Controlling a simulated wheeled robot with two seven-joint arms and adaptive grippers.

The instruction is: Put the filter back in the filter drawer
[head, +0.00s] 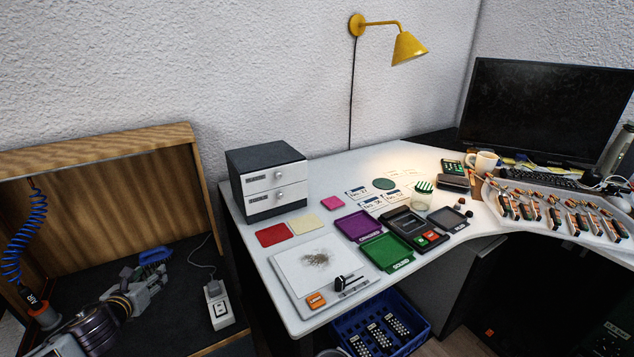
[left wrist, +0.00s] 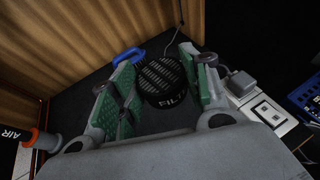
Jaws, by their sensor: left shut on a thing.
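My left gripper (head: 150,278) reaches into the dark wooden-sided booth at the lower left. In the left wrist view its green-padded fingers (left wrist: 165,82) are shut on the filter (left wrist: 163,78), a round black piece with a slotted top and letters reading "FIL" on its side. The filter is hard to make out against the dark floor in the head view. A two-drawer cabinet (head: 268,184) stands shut on the white desk; its labels are too small to read. I cannot tell which drawer is the filter drawer. My right gripper is not in view.
A blue item (head: 155,256) is just beyond the fingertips. A white switch box (head: 217,305) with a cable is right of the gripper. A blue coiled air hose (head: 25,235) hangs at the left. The desk holds coloured trays and a white mat (head: 290,268). A blue crate (head: 378,328) is below.

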